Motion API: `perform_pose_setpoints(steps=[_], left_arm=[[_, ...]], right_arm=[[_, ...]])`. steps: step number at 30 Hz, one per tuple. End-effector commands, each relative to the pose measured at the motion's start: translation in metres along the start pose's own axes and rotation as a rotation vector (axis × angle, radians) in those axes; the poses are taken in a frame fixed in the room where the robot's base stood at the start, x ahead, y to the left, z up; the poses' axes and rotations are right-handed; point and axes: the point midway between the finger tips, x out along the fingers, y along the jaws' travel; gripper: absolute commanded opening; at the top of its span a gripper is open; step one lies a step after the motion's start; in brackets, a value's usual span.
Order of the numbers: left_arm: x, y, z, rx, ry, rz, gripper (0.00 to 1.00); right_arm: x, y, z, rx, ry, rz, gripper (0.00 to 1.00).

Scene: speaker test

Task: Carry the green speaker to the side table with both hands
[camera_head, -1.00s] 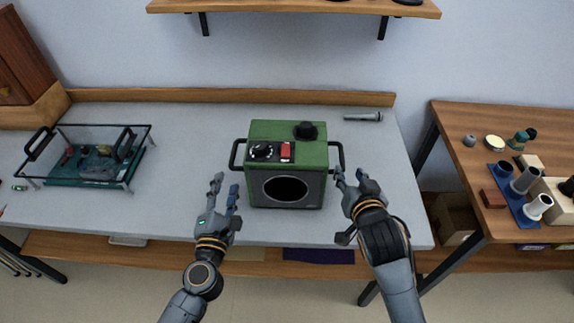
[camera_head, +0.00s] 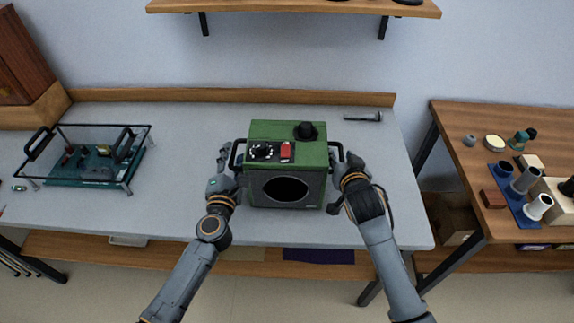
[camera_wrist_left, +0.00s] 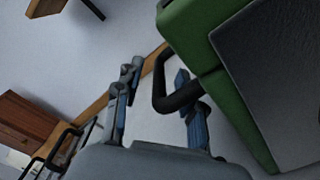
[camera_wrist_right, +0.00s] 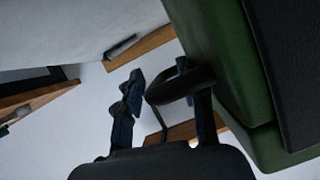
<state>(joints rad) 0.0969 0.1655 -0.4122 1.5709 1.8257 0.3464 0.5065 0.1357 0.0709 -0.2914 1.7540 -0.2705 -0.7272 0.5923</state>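The green speaker (camera_head: 325,157) stands upright on the grey table (camera_head: 200,130), its dark front panel with a round opening facing me. It has a black handle on each side. My left gripper (camera_head: 228,168) is at the left handle (camera_wrist_left: 172,98); in the left wrist view the fingers (camera_wrist_left: 155,100) are apart, with the handle between them. My right gripper (camera_head: 346,165) is at the right handle (camera_wrist_right: 178,88); in the right wrist view its fingers (camera_wrist_right: 160,100) are also apart, with the handle between them. Neither gripper is closed on its handle.
The wooden side table (camera_head: 455,125) at right holds a blue tray (camera_head: 517,195), several cylinders and small blocks, with bare wood at its left. A glass-sided case (camera_head: 92,160) stands left of the speaker. A shelf (camera_head: 290,6) hangs above. A grey cylindrical object (camera_head: 362,117) lies behind right.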

Motion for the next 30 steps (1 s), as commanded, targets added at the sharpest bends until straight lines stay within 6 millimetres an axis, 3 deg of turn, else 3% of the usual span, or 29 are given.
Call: perform_pose_setpoints(steps=[1, 5, 6, 17, 30], left_arm=[[0.000, 0.000, 0.000, 0.000, 0.000, 0.000, 0.29], [0.000, 0.000, 0.000, 0.000, 0.000, 0.000, 0.03], [0.000, 0.000, 0.000, 0.000, 0.000, 0.000, 0.00], [0.000, 0.000, 0.000, -0.002, 0.000, 0.001, 0.00], [0.000, 0.016, 0.010, -0.003, -0.003, 0.003, 0.00]], right_arm=[[0.000, 0.000, 0.000, 0.000, 0.000, 0.000, 0.29], [0.000, 0.000, 0.000, 0.000, 0.000, 0.000, 0.03], [0.000, 0.000, 0.000, 0.000, 0.000, 0.000, 0.00], [0.000, 0.001, 0.000, 0.000, -0.001, 0.001, 0.00], [-0.006, -0.003, -0.018, -0.002, 0.008, 0.000, 0.00]])
